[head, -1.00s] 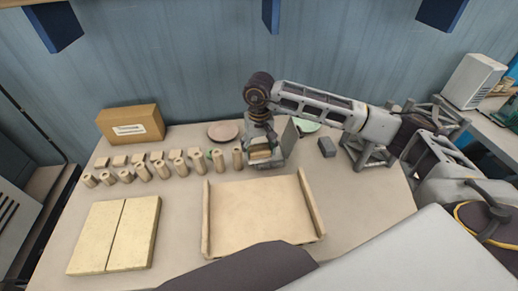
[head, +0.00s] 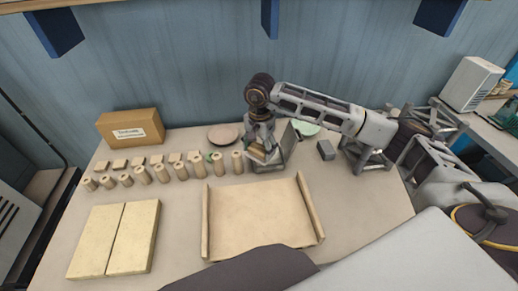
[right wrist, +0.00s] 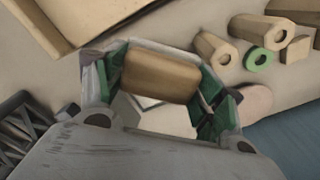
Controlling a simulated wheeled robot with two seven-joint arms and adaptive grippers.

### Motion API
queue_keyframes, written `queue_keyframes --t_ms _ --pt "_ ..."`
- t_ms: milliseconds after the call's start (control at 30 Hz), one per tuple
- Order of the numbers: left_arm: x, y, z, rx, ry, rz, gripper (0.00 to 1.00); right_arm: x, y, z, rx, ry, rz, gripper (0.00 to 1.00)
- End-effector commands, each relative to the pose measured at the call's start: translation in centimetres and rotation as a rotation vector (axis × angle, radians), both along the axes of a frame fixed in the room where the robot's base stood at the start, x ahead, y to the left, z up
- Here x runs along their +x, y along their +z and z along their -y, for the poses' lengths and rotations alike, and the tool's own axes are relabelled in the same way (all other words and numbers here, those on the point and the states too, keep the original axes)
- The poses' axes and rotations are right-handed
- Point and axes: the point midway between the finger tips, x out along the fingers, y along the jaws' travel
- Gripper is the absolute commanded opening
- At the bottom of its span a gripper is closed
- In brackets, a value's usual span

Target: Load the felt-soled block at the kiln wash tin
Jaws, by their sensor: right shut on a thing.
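My right gripper (head: 257,153) is shut on a tan block (right wrist: 160,76), held between green-padded fingers in the right wrist view. In the head view the gripper points down at the back middle of the table, at a grey, open-topped tin (head: 279,162). The block is at the tin's mouth and looks tilted; I cannot tell whether it touches the tin. Behind the block, the right wrist view shows a pale surface (right wrist: 150,119), probably in the tin. The block's felt sole is not clearly visible. My left gripper is not in view.
A tan board with side rails (head: 262,218) lies in front of the tin. Several tan posts (head: 162,173) stand to its left. A pink plate (head: 222,135), a green plate (head: 305,128) and a grey block (head: 326,150) are nearby. Cream slabs (head: 132,237) lie front left.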

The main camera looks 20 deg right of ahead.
Motion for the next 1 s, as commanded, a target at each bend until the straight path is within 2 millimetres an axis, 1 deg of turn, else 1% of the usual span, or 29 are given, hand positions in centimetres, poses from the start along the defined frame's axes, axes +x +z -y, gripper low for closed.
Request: queue_keyframes --t_ms 200,300,800,1000 --pt "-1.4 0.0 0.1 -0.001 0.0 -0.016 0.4 0.3 0.1 0.2 0.002 -0.186 0.001 0.31" --pt "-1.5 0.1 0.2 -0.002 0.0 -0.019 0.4 0.5 0.1 0.4 0.003 -0.272 0.002 0.31" --pt "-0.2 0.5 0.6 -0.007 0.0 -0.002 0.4 1.2 0.2 0.9 0.009 -0.703 0.003 0.31" --pt "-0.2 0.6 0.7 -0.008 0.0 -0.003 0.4 1.4 0.2 1.1 0.012 -0.876 0.004 0.31"
